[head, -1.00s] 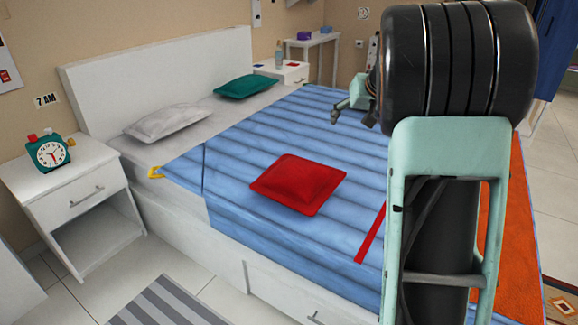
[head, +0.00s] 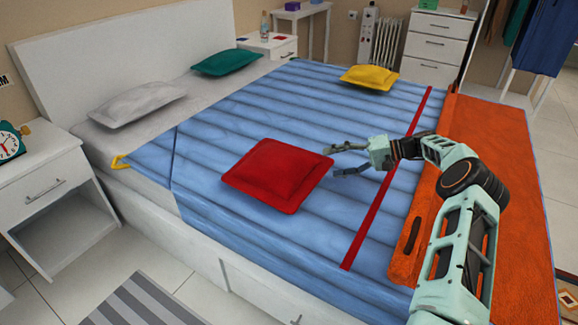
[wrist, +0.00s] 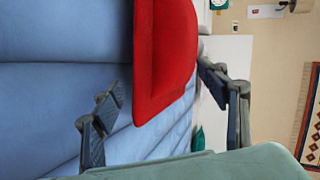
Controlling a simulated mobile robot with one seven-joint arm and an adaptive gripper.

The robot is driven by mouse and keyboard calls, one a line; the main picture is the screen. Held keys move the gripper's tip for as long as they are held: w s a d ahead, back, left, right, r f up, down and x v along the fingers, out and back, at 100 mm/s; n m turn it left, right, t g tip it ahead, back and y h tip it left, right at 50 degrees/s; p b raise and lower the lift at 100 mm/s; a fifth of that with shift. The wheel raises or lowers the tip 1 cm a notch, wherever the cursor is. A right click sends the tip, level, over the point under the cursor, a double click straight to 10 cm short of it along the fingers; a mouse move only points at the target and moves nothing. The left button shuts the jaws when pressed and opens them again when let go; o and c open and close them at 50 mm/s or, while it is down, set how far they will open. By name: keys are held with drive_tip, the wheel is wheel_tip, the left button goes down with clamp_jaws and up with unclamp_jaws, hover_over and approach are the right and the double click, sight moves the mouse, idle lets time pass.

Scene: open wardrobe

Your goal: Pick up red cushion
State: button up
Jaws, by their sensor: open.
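The red cushion (head: 277,175) lies flat on the blue striped bedding near the front of the bed. My gripper (head: 337,160) is open, just right of the cushion's right corner in the head view. Its two fingers point left toward the cushion, and nothing is between them that I can make out as held. In the wrist view the red cushion (wrist: 165,60) sits ahead, between the two spread fingers of my gripper (wrist: 165,105). Whether the fingertips touch it I cannot tell.
The blue bed (head: 330,110) also holds a grey pillow (head: 136,103), a green cushion (head: 227,61) and a yellow cushion (head: 369,77). A red strip (head: 390,180) crosses the bedding below my arm. An orange blanket (head: 510,180) lies at right. A white nightstand (head: 50,190) stands at left.

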sight(313, 163)
drive_tip(key=shift+w+d+f+t+y, duration=0.1)
drive_tip(key=shift+w+d+t+y, duration=0.1)
drive_tip(key=shift+d, duration=0.3)
drive_tip(key=shift+w+d+f+t+y, duration=0.1)
drive_tip(key=shift+w+d+t+y, duration=0.1)
drive_tip(key=shift+d, duration=0.25)
drive_tip(key=shift+m, duration=0.3)
drive_tip(key=b+x, duration=0.1)
drive_tip(key=x, duration=0.4)
drive_tip(key=shift+w+a, duration=0.1)
drive_tip(key=shift+a, duration=0.1)
drive_tip(key=x, duration=0.1)
drive_tip(key=b+x, duration=0.1)
drive_tip(key=x, duration=0.3)
drive_tip(key=shift+w+b, duration=0.35)
drive_tip(key=shift+c, duration=0.4)
drive_tip(key=shift+r, duration=0.1)
drive_tip(key=c, duration=1)
